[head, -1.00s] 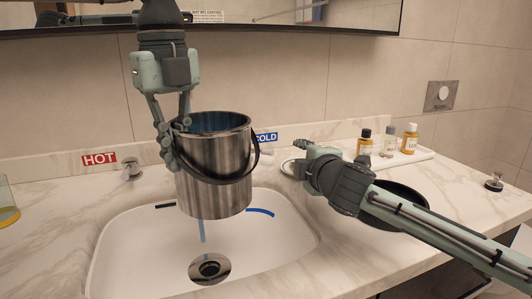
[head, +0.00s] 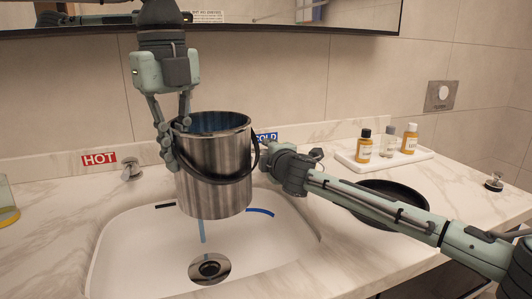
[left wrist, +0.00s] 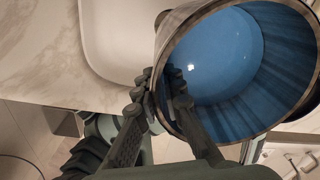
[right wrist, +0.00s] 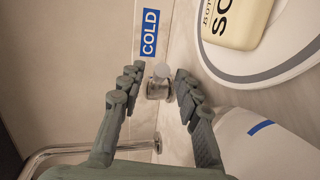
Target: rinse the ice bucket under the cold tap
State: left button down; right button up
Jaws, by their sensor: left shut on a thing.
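The ice bucket (head: 213,165) is a steel pail with a dark handle, held upright above the sink basin (head: 130,262). My left gripper (head: 175,135) is shut on its left rim. The left wrist view shows the bucket's blue-looking inside (left wrist: 232,60); I cannot tell how much water is in it. A thin blue streak shows below the bucket. The cold tap knob (right wrist: 160,82), chrome, is beside the blue COLD label (right wrist: 150,33). My right gripper (right wrist: 155,92) is open, its fingers on either side of the knob. In the head view the bucket hides the knob.
The hot tap knob (head: 131,169) is beside the red HOT label (head: 99,159). A white tray (head: 384,163) with several bottles and a black bowl (head: 395,188) stand right of the basin. A soap bar (right wrist: 237,22) lies on a round dish. A glass (head: 7,203) is at far left.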

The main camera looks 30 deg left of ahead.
jog(key=shift+x, duration=1.15)
grip_shut()
